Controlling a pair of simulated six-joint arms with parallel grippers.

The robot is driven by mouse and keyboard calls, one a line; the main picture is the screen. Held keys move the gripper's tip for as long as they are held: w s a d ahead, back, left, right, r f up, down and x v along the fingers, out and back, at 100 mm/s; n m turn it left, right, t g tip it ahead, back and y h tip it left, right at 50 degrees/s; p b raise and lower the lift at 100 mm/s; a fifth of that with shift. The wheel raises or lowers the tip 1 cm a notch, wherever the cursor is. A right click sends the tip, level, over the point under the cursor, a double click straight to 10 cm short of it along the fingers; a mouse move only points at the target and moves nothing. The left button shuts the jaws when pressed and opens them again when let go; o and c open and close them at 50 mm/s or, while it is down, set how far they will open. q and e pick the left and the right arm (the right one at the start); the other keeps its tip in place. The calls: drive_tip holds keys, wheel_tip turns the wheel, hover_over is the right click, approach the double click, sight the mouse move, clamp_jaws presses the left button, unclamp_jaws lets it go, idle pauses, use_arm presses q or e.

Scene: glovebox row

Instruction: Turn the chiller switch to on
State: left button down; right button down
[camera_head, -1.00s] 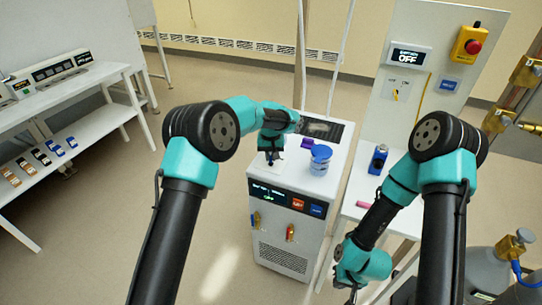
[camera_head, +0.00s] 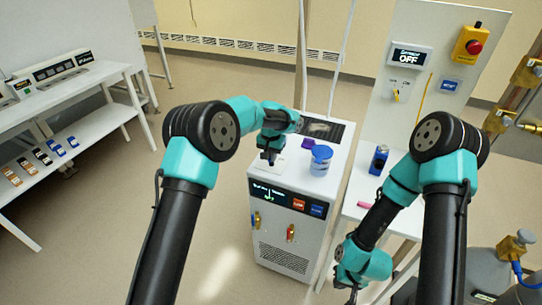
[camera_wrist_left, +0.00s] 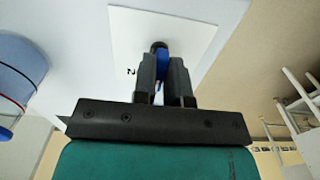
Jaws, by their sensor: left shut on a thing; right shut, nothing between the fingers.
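The chiller appears to be the white cabinet (camera_head: 284,235) with a dark display (camera_head: 268,193) on its front; the small text is not legible. A white plate (camera_wrist_left: 122,40) lies on its top. My left gripper (camera_head: 270,158) is over this plate, pointing down. In the left wrist view its fingers (camera_wrist_left: 164,80) are shut on a blue piece (camera_wrist_left: 162,60), which looks like the switch handle, beside a dark round knob. The fingers hide most of it, so its setting cannot be told. My right gripper (camera_head: 352,293) is shut and empty, low in front of the side table.
A blue-lidded jar (camera_head: 320,160) stands right of my left gripper on the cabinet, near a purple item (camera_head: 307,143). A blue bottle (camera_head: 378,160) stands on the side table. Shelves (camera_head: 60,110) stand at the left.

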use_arm(q)
drive_tip(key=c, duration=1.2)
unclamp_jaws()
drive_tip(key=shift+o, duration=0.2)
drive_tip(key=shift+r, duration=0.1)
wheel_tip(320, 180, up, 17)
drive_tip(key=shift+r, duration=0.15)
